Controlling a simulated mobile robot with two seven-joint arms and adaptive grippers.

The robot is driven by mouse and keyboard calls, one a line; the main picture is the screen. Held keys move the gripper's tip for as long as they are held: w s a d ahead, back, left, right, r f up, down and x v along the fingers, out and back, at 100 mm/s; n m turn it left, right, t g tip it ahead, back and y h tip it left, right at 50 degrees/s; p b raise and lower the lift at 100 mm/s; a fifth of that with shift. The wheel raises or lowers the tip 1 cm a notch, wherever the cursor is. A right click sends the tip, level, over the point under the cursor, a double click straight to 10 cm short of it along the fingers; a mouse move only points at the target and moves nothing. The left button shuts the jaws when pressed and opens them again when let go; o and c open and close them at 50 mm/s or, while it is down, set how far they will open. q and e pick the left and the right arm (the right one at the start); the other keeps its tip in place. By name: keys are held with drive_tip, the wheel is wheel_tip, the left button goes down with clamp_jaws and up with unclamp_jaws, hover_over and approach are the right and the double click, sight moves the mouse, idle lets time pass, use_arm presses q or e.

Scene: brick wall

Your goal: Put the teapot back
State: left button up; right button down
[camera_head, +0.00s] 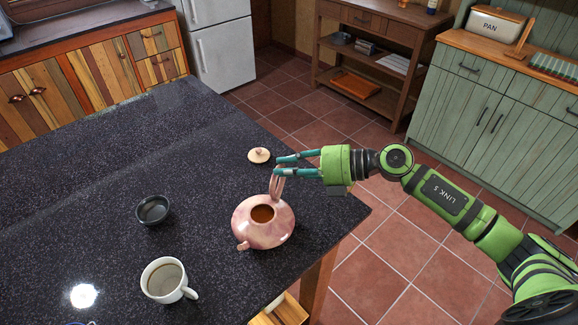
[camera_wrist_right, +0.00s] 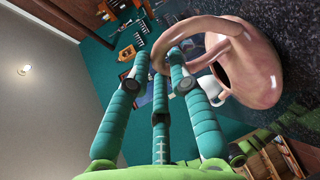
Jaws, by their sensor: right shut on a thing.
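The pink, round teapot (camera_head: 276,232) is at the right part of the dark speckled table (camera_head: 100,195). Its lid is off, and brown liquid shows in the opening. Its spout points toward the lower left and its handle rises at the back. My right gripper (camera_head: 277,166) is shut on the handle; in the right wrist view its fingers (camera_wrist_right: 163,62) close around the handle of the teapot (camera_wrist_right: 262,70). I cannot tell whether the teapot's base touches the table. The pale lid (camera_head: 259,155) lies on the table behind the teapot. My left gripper is not in view.
A small dark bowl (camera_head: 152,210) stands left of the teapot. A white mug (camera_head: 164,280) with brown liquid stands at the front. The table's right edge is close to the teapot. Table space between bowl and teapot is clear.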

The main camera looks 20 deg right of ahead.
drive_tip(key=c, duration=1.1)
unclamp_jaws()
drive_tip(key=shift+f, duration=0.1)
drive_tip(key=shift+r+b+v, duration=0.2)
drive_tip(key=shift+b+v, duration=1.9)
drive_tip(key=shift+v, duration=3.95)
